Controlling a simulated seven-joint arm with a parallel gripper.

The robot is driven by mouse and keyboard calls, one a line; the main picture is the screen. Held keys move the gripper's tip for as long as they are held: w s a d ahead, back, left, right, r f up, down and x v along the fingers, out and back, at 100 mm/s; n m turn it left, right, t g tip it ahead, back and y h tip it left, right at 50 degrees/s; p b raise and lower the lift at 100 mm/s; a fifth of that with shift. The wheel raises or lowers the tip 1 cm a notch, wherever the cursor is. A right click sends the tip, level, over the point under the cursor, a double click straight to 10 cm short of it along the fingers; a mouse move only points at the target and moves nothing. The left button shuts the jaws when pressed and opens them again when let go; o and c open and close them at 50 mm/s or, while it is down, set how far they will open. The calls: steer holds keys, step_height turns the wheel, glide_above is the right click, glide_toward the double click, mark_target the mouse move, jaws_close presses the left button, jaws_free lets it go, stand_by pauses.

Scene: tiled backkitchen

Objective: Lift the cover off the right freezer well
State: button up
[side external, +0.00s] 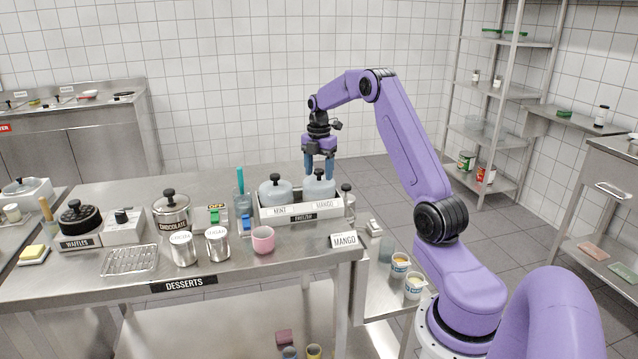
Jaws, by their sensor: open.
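The freezer (264,213) is a white box on the steel counter, with front labels reading MINT and MANGO. The right well's cover (319,188) is pale blue-grey with a black knob and sits on the well behind the MANGO label. The left well's cover (275,193) looks alike and is also seated. My gripper (319,174) points down over the right cover. Its blue fingers are open, one on each side of the knob as seen from here. I cannot tell whether they touch the knob or the cover.
A pink cup (263,240), sugar tin (217,244) and cocoa tin (182,248) stand in front. A teal-handled utensil stands in a glass (241,204) left of the freezer. A dark-topped shaker (347,203) stands close on the right. A MANGO card (344,240) stands near the counter's right edge.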

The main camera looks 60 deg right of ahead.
steer(key=shift+f, duration=0.35)
steer(key=c, duration=1.1)
steer(key=shift+r, duration=0.1)
